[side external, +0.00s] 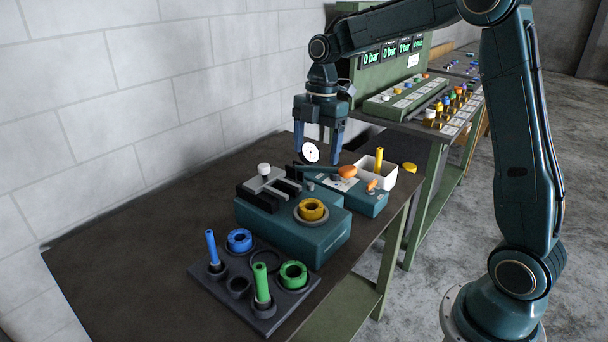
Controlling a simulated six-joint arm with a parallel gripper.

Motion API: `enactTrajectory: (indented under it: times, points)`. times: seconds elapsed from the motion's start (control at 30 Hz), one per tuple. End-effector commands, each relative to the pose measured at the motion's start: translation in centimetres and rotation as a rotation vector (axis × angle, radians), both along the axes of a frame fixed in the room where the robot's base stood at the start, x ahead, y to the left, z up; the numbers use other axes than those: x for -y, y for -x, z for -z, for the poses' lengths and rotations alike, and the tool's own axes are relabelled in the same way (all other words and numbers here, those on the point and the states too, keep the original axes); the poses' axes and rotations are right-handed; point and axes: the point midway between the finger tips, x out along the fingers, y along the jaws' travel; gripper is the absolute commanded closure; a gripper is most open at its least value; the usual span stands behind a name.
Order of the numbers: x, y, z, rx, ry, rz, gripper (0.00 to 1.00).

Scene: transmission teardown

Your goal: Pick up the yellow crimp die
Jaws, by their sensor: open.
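A yellow ring (311,204), which looks like the yellow crimp die, sits in a grey round seat on top of the teal machine (318,242). My gripper (319,155) points down with its fingers apart, above and behind the ring in the picture. A white round dial (310,152) shows between the fingers; I cannot tell its exact depth. Nothing is visibly held. A yellow rod (379,159) stands in a white box (388,176) to the right.
A dark tray (211,283) in front holds blue (239,240) and green (293,274) rings, blue and green rods and empty spots. The table's left side is clear.

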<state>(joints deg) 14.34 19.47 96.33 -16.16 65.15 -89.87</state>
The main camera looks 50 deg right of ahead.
Motion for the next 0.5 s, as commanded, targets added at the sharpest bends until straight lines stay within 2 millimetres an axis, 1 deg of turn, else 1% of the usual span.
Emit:
enactTrajectory:
  times: [0.13, 0.27, 0.37, 0.5]
  points:
    - [0.0, 0.0, 0.2, 0.000, 0.000, 0.001, 0.22]
    - [-0.2, 0.0, 0.9, -0.001, -0.001, 0.001, 0.22]
    - [-0.3, 0.1, 2.0, -0.002, -0.001, 0.001, 0.22]
    - [-0.6, 0.1, 4.1, -0.003, -0.001, 0.002, 0.22]
